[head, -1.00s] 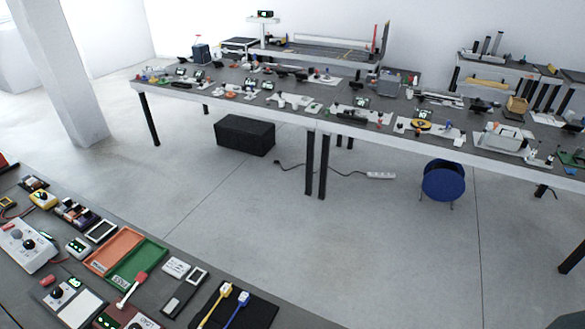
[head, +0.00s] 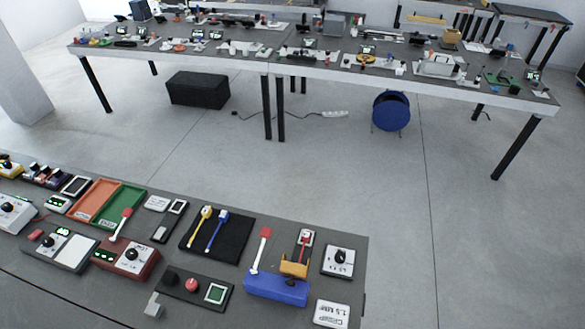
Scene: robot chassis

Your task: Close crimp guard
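A blue block-shaped station (head: 276,288) stands near the right end of the near bench in the head view. An orange-yellow piece (head: 294,266) sits at its upper right, and it may be the crimp guard. I cannot tell whether it is open or shut. A red-ended tool with a white shaft (head: 262,247) rises at the station's back left. A white label card (head: 332,313) that seems to read "Crimp 1.5" lies in front to the right. Neither of my grippers shows in the head view.
A dark panel with a red button and green screen (head: 195,290) lies left of the station. A dial box (head: 339,260) is at its right. A black mat (head: 217,235) holds yellow and blue tools. Clear floor separates this bench from a long cluttered far table (head: 250,65).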

